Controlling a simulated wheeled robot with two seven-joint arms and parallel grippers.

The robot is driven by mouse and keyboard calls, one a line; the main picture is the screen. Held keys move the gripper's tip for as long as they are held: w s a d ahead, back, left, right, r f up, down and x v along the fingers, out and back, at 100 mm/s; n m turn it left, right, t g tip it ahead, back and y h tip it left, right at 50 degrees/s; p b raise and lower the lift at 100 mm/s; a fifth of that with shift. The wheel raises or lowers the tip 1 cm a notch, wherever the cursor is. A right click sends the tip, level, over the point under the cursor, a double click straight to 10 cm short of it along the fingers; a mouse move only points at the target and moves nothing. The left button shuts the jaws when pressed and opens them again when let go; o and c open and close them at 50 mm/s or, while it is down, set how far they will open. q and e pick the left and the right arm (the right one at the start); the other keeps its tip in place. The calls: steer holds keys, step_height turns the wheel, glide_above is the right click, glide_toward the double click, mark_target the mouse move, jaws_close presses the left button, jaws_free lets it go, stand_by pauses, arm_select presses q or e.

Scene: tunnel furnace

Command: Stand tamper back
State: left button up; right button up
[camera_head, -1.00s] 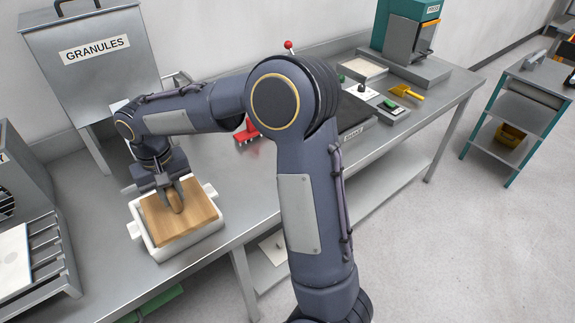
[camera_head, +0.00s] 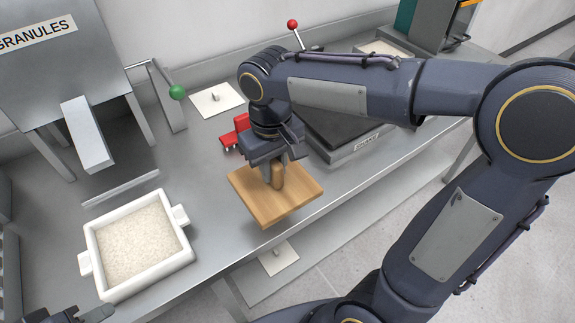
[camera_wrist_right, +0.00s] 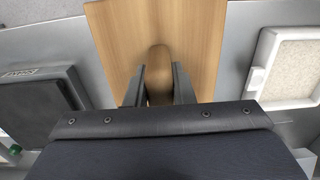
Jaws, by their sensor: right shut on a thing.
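The tamper (camera_head: 298,198), a flat wooden board with an upright wooden handle, is at the middle of the bench near its front edge. My right gripper (camera_head: 277,178) is shut on its handle from above. In the right wrist view the handle of the tamper (camera_wrist_right: 200,35) stands between the two fingers of my gripper (camera_wrist_right: 158,88). The board looks roughly level; I cannot tell whether it touches the bench. Only a small dark part of my left gripper (camera_head: 85,314) shows at the bottom left, and its fingers are not clear.
A white mould (camera_head: 150,279) filled with pale granules stands on the bench to the left. A red tool (camera_head: 236,134) lies just behind the tamper. A dark plate device (camera_head: 340,125) is to the right. A granules hopper (camera_head: 50,65) and green-knobbed lever (camera_head: 177,92) stand behind.

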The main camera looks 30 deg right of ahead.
steer(key=w, duration=0.1)
steer(key=w+d+f, duration=0.2)
steer(key=w, duration=0.1)
steer(key=shift+d+p, duration=0.25)
steer(key=shift+p, duration=0.05)
steer(key=w+f, duration=0.1)
steer(key=w+d+f, duration=0.1)
steer(key=f, duration=0.1)
steer(key=w+d+f, duration=0.1)
steer(key=w+f, duration=0.1)
steer(key=shift+d+f, duration=0.15)
steer(key=shift+d, duration=0.1)
steer(key=shift+w+d+f, duration=0.15)
steer(key=shift+w+f, duration=0.05)
steer(key=shift+f, duration=0.8)
steer(key=shift+w+d+f, duration=0.1)
steer(key=shift+w+f, duration=0.1)
steer(key=shift+f, duration=0.8)
steer(key=shift+f, duration=0.1)
steer(key=shift+f, duration=0.15)
steer(key=o, duration=0.9)
